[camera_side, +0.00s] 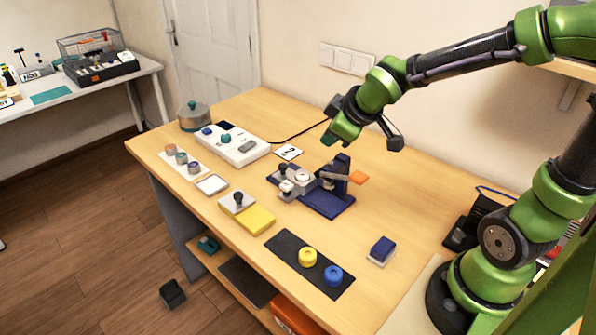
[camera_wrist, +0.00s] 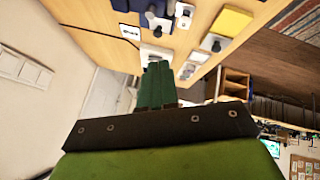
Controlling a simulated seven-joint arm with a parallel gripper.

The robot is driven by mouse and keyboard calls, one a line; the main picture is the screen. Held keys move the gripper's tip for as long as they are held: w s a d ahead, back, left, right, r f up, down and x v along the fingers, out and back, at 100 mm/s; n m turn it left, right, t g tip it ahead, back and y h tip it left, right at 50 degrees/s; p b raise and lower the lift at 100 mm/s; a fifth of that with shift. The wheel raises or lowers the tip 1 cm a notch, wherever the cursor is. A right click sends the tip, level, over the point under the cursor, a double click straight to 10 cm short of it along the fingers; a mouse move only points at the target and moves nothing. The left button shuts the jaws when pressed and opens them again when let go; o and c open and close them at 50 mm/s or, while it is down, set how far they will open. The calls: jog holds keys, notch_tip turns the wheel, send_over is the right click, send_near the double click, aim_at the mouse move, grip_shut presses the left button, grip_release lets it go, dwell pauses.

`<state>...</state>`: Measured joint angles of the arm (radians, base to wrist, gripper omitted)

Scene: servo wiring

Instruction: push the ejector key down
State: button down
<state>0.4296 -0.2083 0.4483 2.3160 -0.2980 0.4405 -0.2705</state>
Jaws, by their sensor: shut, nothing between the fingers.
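My gripper (camera_side: 342,136) hangs in the air above the table, behind and above the blue fixture. Its green fingers (camera_wrist: 157,82) are together and empty in the wrist view. The blue fixture (camera_side: 330,203) carries grey parts, a black-knobbed piece and an orange tab (camera_side: 358,177) at its right. A white box (camera_side: 236,150) to its left has a blue button, a teal knob and a grey key (camera_side: 247,146). No label shows which part is the ejector key. My gripper touches none of these.
A yellow block (camera_side: 257,221) and a black-knobbed stamp-like piece (camera_side: 238,199) lie in front of the fixture. A dark mat (camera_side: 290,248) holds yellow and blue rings. A blue block (camera_side: 381,249) lies at right. A lidded pot (camera_side: 194,116) stands at the far left.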

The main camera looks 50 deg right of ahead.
aim_at(289, 186)
jog(key=w+a+f+n+t+y, duration=0.1)
jog(key=w+a+f+n+y, duration=0.1)
jog(key=w+n, duration=0.5)
jog(key=shift+w+f+t+y, duration=0.3)
jog(key=shift+w+f+y, duration=0.6)
jog(key=shift+w+f, duration=0.6)
jog(key=shift+w+a, duration=0.1)
jog(key=shift+a, duration=0.05)
jog(key=shift+f, duration=4.3)
jog(key=shift+f, duration=0.4)
